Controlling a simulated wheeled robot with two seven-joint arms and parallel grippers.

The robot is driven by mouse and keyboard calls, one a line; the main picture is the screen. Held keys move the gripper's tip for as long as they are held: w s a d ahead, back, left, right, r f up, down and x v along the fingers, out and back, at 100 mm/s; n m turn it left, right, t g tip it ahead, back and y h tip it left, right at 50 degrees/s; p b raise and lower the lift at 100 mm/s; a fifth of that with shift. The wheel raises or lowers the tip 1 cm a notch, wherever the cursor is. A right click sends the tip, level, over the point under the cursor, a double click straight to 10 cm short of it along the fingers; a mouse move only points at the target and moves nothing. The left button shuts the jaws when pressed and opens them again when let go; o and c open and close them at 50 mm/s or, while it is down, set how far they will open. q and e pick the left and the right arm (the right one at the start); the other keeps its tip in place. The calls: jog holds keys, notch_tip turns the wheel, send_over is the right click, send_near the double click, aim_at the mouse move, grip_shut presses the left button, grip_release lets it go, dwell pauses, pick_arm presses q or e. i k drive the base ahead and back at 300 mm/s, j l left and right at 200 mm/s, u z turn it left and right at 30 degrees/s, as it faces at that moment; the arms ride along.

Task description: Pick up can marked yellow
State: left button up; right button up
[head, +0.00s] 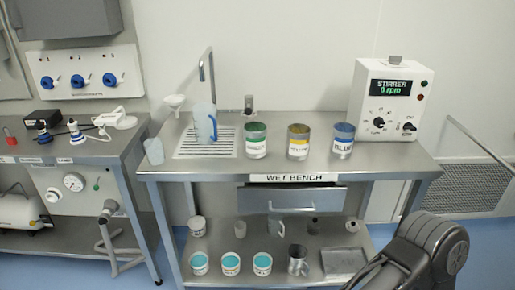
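The can marked yellow (298,148) is in the middle, with a dull yellow top band and a pale label. A can with a green band (256,134) is to its left and a can marked blue (343,133) is to its right, with small gaps between them. My dark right arm shows at the bottom right, below and right of the bench top. Neither gripper's fingertips can be made out, and my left arm is not in view.
A blue-tinted jug (205,125) stands by the tap left of the cans, and a cup (154,151) at the left corner. The stirrer box (390,100) stands at right. The lower shelf (215,240) holds several containers. Bench space before the cans is clear.

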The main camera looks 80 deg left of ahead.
aim_at(298, 142)
jog(key=u, duration=2.3)
